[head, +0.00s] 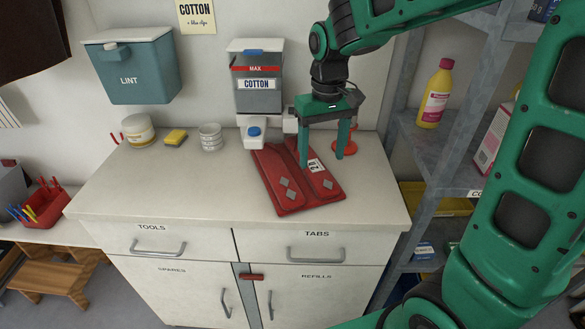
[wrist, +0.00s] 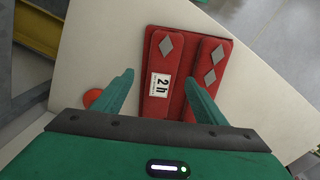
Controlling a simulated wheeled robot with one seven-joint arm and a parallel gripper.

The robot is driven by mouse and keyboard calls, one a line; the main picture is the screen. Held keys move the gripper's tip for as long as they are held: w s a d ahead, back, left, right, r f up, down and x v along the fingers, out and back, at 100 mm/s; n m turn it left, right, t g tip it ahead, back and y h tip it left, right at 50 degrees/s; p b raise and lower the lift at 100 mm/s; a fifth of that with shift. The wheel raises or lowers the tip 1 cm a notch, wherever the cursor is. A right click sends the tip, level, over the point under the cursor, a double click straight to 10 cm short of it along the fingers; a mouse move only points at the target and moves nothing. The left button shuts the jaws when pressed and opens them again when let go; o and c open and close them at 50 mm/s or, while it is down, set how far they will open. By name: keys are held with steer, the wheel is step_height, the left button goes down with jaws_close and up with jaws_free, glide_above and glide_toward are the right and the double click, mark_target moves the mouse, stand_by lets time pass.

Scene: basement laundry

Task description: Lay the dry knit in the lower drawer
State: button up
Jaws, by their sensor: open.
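A flat red piece (head: 285,195) with two long raised halves, grey diamonds and a white "2 h" tag lies on the countertop; it also shows in the wrist view (wrist: 210,45). I cannot tell whether it is the dry knit. My gripper (head: 322,161) is open and points down over its right half. In the wrist view, my gripper (wrist: 159,78) has one finger beside the tagged half and the other over the groove between the halves; contact cannot be told. The TOOLS drawer (head: 180,247) and TABS drawer (head: 300,246) are shut, side by side. No drawer is marked lower.
A COTTON dispenser (head: 257,85) stands behind the red piece, with a small red object (head: 350,137) to its right. Jars (head: 210,136) and a yellow sponge (head: 176,137) are at the back left. Metal shelves (head: 430,150) border the right. The counter's left front is clear.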

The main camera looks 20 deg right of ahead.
mark_target(320, 172)
steer(key=shift+a+f, duration=0.15)
steer(key=shift+f, duration=2.65)
steer(key=c, duration=1.6)
steer(key=shift+r, duration=0.6)
steer(key=shift+s+a+r, duration=0.1)
steer(key=shift+s+r, duration=0.15)
steer(key=shift+r, duration=0.4)
steer(key=shift+s+a+r, duration=0.1)
steer(key=shift+s+r, duration=0.15)
steer(key=shift+r, duration=0.35)
steer(key=s+a, duration=0.1)
steer(key=s, duration=0.4)
steer(key=s+a, duration=0.2)
steer(key=s, duration=0.3)
steer(key=s+a, duration=0.2)
steer(key=s, duration=0.4)
steer(key=shift+s+a, duration=0.1)
